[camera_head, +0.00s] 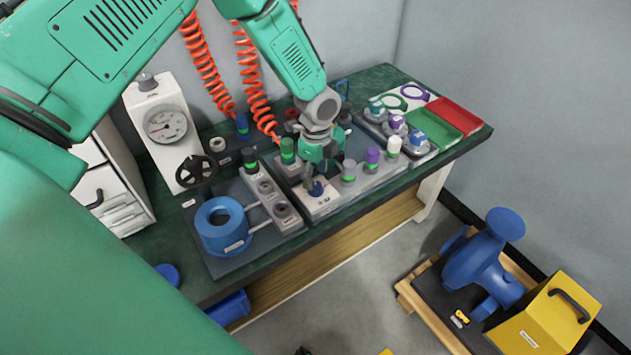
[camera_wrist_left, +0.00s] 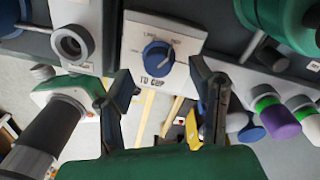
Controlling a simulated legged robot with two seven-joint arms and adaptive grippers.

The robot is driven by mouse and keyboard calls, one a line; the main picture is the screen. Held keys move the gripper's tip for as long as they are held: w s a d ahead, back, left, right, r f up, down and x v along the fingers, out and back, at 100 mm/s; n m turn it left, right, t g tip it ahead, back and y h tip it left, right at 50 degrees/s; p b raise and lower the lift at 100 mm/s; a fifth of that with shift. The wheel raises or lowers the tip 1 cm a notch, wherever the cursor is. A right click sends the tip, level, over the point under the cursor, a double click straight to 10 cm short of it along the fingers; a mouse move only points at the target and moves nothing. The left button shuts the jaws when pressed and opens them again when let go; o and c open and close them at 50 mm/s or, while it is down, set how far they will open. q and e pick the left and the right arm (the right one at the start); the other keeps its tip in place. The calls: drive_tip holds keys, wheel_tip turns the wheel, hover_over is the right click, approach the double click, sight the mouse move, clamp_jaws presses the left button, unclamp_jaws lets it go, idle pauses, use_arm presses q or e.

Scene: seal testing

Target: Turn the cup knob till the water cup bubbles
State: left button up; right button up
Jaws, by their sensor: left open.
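The blue cup knob (camera_head: 316,188) sits on a white panel (camera_head: 322,204) at the front of the bench's middle. In the left wrist view the knob (camera_wrist_left: 157,55) has a pale pointer line, with dial marks above it and "TO CUP" printed below. My left gripper (camera_head: 311,172) is just above the panel by the knob. In the left wrist view its two fingers (camera_wrist_left: 168,98) are spread wide with nothing between them; the knob shows beyond and between the tips. I cannot make out contact. I cannot pick out the water cup or any bubbles. My right gripper is not in view.
Capped cylinders in grey, purple and white (camera_head: 372,158) stand close right of the gripper. A blue ring fixture (camera_head: 207,235) is to the left. A gauge box (camera_head: 168,128) and coiled orange hoses (camera_head: 252,80) are behind. A red tray (camera_head: 456,116) is at right.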

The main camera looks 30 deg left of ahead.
sight(316, 182)
use_arm(q)
wheel_tip(316, 182, up, 8)
drive_tip(key=shift+w+r, duration=0.25)
idle(0.5)
drive_tip(key=s+d+f+n, duration=0.1)
drive_tip(key=s+f, duration=0.1)
drive_tip(key=s+d+f+n, duration=0.1)
drive_tip(key=s+f, duration=0.1)
drive_tip(key=s+d+f+h, duration=0.1)
drive_tip(key=s+d+f, duration=0.1)
drive_tip(key=shift+s+d+f+n, duration=0.1)
drive_tip(key=shift+s+n, duration=0.1)
drive_tip(key=shift+n, duration=0.2)
drive_tip(key=s+d+f+n, duration=0.3)
drive_tip(key=s+f+n, duration=0.25)
drive_tip(key=s, duration=0.55)
drive_tip(key=s+a+f+n+t+y, duration=0.1)
drive_tip(key=s+a+n, duration=0.2)
drive_tip(key=s+n, duration=0.5)
drive_tip(key=s, duration=0.5)
drive_tip(key=shift+s+f, duration=0.2)
drive_tip(key=shift+s, duration=0.15)
drive_tip(key=shift+w+a, duration=0.1)
